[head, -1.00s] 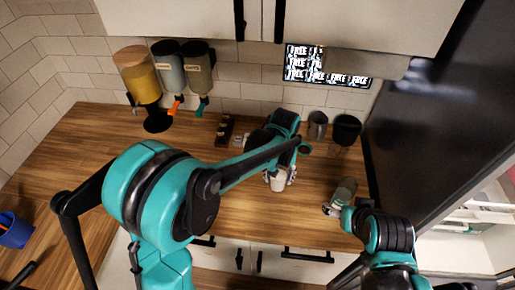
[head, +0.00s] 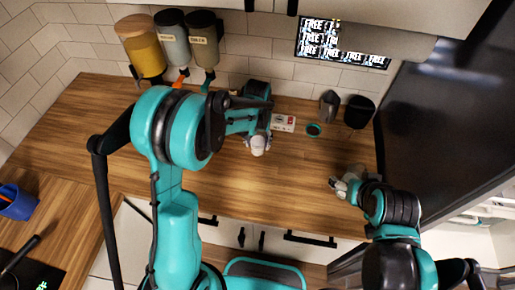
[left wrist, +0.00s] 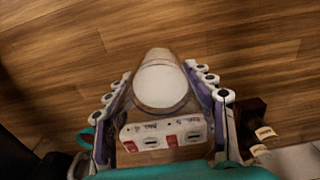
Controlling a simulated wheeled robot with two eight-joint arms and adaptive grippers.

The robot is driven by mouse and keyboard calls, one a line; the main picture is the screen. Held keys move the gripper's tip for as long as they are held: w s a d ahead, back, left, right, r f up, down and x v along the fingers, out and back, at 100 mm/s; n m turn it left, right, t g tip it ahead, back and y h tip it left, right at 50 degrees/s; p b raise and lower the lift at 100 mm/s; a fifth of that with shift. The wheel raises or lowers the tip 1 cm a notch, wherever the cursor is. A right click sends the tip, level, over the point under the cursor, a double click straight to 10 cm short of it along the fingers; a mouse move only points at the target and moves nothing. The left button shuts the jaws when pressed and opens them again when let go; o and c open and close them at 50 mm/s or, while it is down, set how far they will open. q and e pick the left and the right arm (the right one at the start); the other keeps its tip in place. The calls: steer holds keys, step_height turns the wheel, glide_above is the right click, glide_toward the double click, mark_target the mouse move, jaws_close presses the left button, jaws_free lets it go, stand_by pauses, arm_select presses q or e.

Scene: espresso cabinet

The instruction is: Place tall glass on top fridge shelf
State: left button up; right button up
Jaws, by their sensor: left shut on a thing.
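The tall glass, a pale translucent cylinder (left wrist: 163,82), sits between the fingers of my left gripper (left wrist: 165,98) in the left wrist view. In the head view my left gripper (head: 258,138) is over the back middle of the wooden counter, shut on the glass, whose pale end (head: 258,147) shows below the fingers. My right gripper (head: 343,186) is over the right part of the counter; its jaw opening is unclear. The fridge (head: 450,110) stands at the right with its dark front. Pale shelf edges (head: 490,210) show at the right edge; the top shelf cannot be told apart.
A grey cup (head: 329,104) and a black cup (head: 359,112) stand at the back right of the counter (head: 280,185). A white panel with red marks (head: 284,123) is beside my left gripper. Dispensers (head: 172,45) hang at the back left. The counter's middle is clear.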

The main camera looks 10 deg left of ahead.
mark_target(257, 148)
arm_select(q)
steer(key=shift+f+b, duration=0.3)
steer(key=shift+f, duration=1.7)
steer(key=o, duration=1.5)
steer(key=shift+f, duration=0.1)
